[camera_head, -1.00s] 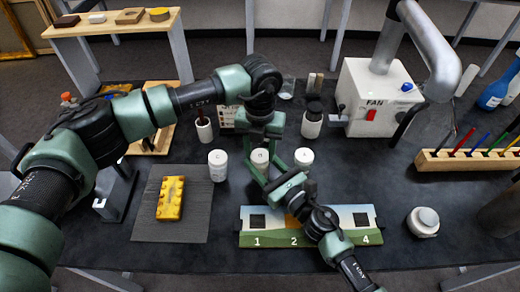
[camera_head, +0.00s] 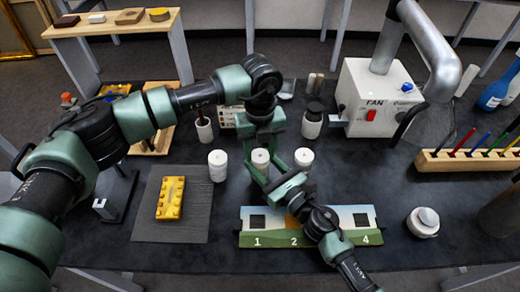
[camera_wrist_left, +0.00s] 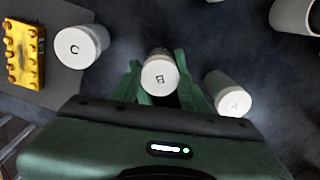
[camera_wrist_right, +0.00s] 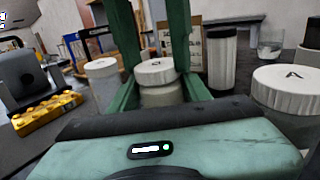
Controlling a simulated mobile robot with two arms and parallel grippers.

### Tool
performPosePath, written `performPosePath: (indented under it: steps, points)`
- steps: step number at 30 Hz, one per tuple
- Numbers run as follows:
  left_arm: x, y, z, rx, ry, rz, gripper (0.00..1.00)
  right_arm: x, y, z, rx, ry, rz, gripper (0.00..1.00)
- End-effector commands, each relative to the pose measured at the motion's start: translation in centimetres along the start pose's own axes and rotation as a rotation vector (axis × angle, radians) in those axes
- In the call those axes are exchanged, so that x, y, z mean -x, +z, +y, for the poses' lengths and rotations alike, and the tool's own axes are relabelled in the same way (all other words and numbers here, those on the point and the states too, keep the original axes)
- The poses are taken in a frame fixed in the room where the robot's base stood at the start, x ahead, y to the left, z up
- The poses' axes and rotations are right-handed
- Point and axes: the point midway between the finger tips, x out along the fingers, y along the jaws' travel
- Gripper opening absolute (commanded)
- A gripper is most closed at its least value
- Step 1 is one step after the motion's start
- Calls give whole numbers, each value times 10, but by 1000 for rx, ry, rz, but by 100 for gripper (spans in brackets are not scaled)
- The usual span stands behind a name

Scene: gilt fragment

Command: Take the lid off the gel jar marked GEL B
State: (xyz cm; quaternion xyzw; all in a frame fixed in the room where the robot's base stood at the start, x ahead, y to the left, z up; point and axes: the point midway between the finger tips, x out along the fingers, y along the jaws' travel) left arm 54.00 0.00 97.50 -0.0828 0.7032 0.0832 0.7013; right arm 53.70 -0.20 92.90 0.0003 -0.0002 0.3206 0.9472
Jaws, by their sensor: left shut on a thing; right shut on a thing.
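The GEL B jar (camera_head: 260,160) stands in the middle of the dark table between two similar white jars. Its white lid, marked B (camera_wrist_left: 160,76), faces up in the left wrist view. My left gripper (camera_wrist_right: 155,55) reaches down from above, its fingers shut on the two sides of the lid (camera_wrist_right: 155,73). My right gripper (camera_wrist_right: 160,95) comes in level from the front, shut around the jar's body below the lid. The lid sits straight above the body; I cannot tell whether it is loose. Fingers hide part of the jar.
Jar C (camera_wrist_left: 82,46) stands close on the left and jar A (camera_wrist_left: 234,102) close on the right. A numbered board (camera_head: 364,239) lies in front, under my right arm. A yellow block (camera_head: 170,198) lies on a grey mat (camera_head: 150,232). A fan box (camera_head: 372,100) stands behind right.

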Motion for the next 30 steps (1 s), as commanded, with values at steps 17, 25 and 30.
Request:
performPosePath:
  steps: [17, 25, 30]
  points:
    - [20, 0, 0, 0, -2, -2, 0, 0, -1, 0, 0, 0, 2, 0]
    - [22, 0, 0, 0, -1, 0, 0, 0, -1, 0, 0, 0, 2, 0]
    - [24, 0, 0, 0, -1, -1, 0, 0, -1, 0, 0, -1, 1, 0]
